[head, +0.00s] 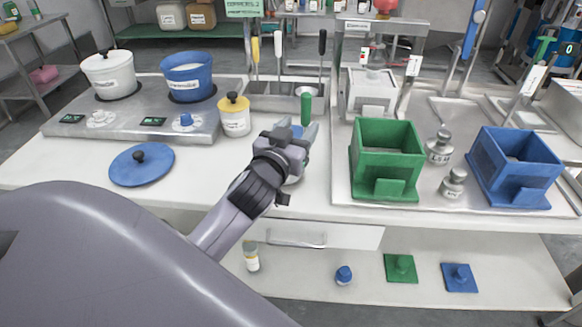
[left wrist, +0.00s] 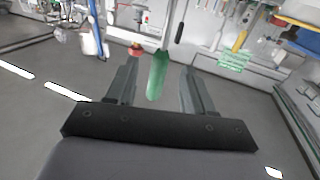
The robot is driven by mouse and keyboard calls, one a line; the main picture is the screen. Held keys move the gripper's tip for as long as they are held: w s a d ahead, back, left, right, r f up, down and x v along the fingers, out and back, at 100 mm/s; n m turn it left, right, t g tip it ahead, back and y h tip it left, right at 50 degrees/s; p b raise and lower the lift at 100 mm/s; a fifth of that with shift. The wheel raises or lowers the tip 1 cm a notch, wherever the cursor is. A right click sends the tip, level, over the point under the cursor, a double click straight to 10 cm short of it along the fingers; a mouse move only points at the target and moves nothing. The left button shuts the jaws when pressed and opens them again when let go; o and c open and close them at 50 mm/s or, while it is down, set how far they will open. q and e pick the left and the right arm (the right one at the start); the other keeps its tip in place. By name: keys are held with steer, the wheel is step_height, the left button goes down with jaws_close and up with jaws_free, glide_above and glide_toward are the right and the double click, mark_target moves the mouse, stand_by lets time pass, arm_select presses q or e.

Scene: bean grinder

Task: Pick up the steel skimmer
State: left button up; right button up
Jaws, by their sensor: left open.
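A green-handled utensil (head: 306,108) stands just beyond my left gripper, in front of the utensil rack (head: 285,103). It appears to be the steel skimmer, but its working end cannot be made out. My left gripper (head: 303,133) is open over the table. In the left wrist view, the green handle (left wrist: 158,76) shows between the two spread fingers of my left gripper (left wrist: 158,85), with gaps on both sides. A thin shaft runs on from the handle. My right gripper is not in view.
A yellow-lidded jar (head: 235,116) is left of my gripper. A green bin (head: 385,158) stands to its right. A blue lid (head: 141,165) lies at the left.

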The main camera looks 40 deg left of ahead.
mark_target(303, 121)
arm_select(q)
steer(key=shift+p+x, duration=0.45)
steer(key=shift+x, duration=2.5)
steer(key=shift+r, duration=0.1)
jaws_close()
